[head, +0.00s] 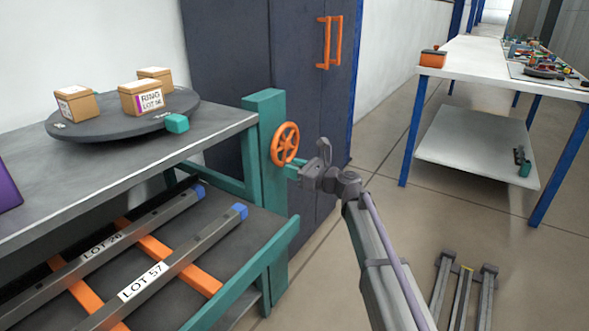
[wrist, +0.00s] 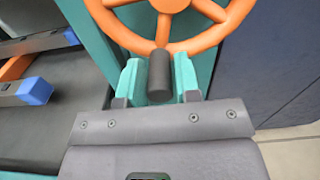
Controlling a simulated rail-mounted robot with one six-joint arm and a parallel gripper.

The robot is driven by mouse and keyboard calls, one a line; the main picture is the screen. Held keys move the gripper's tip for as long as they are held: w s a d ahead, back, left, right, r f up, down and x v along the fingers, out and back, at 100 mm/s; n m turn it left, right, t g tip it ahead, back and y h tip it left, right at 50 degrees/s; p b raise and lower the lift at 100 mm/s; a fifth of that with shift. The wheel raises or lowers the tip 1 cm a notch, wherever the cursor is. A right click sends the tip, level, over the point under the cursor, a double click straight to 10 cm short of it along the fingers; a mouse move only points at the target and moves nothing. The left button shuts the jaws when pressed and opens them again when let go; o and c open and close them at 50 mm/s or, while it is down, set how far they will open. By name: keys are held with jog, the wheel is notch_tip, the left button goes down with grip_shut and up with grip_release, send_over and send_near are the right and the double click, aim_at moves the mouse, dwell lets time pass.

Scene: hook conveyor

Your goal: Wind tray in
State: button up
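An orange handwheel (head: 285,144) is mounted on a teal post (head: 264,150) at the corner of the bench. It also shows at the top of the wrist view (wrist: 165,30), with a dark cylindrical handle (wrist: 160,78) on its near rim. My gripper (head: 302,172) is at the wheel's lower right. In the wrist view its teal fingers (wrist: 159,82) stand on both sides of the handle, close against it. The dark tray (head: 185,235) with a teal side rail (head: 255,267) lies low, under and in front of the bench top. Its far end is hidden.
Steel bars with blue ends, labelled LOT 26 (head: 105,245) and LOT 57 (head: 150,278), lie across orange strips on the tray. A round turntable (head: 105,122) holds several boxes. A dark cabinet (head: 230,60) stands behind the wheel. A white table (head: 480,60) is right; floor lies between.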

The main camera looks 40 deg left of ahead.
grip_shut()
jog(key=shift+s, duration=0.15)
